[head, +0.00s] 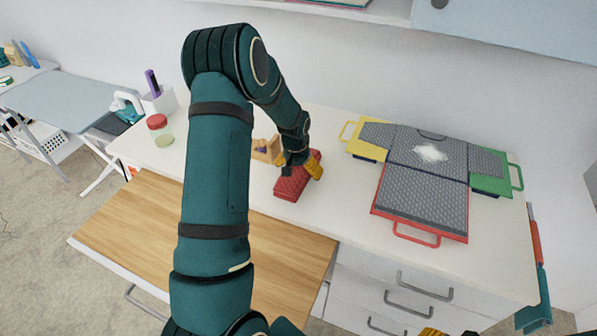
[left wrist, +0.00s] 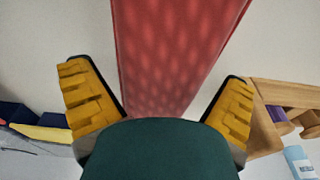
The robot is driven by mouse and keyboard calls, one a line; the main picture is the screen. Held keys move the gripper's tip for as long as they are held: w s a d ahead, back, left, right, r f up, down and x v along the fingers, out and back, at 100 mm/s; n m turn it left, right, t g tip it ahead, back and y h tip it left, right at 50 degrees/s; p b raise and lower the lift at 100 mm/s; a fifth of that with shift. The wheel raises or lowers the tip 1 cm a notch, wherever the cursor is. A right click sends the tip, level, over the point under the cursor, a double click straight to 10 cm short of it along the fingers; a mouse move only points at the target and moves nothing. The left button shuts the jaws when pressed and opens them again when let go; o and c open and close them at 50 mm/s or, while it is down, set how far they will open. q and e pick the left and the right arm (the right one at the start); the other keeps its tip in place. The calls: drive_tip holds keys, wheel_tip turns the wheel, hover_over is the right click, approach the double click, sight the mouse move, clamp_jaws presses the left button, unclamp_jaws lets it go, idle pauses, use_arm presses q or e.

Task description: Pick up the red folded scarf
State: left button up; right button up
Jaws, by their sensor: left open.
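The red folded scarf (head: 291,187) is a long, narrow patterned block lying on the white counter. My left gripper (head: 298,166) is over its far part, with yellow fingers spread to either side. In the left wrist view the scarf (left wrist: 172,50) runs between the two open fingers (left wrist: 158,92), with a gap on both sides. My own dark green wrist part hides the scarf's near end there. Only a yellow bit of my right gripper (head: 431,331) shows at the bottom edge of the head view.
A wooden holder (head: 266,150) stands close left of the scarf; it also shows in the left wrist view (left wrist: 268,115). A red-lidded jar (head: 160,130) is farther left. Grey textured panels with a red-handled one (head: 422,203) lie to the right. Bare counter lies between.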

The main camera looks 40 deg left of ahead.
use_arm(q)
drive_tip(key=c, duration=1.1)
drive_tip(key=shift+r, duration=0.1)
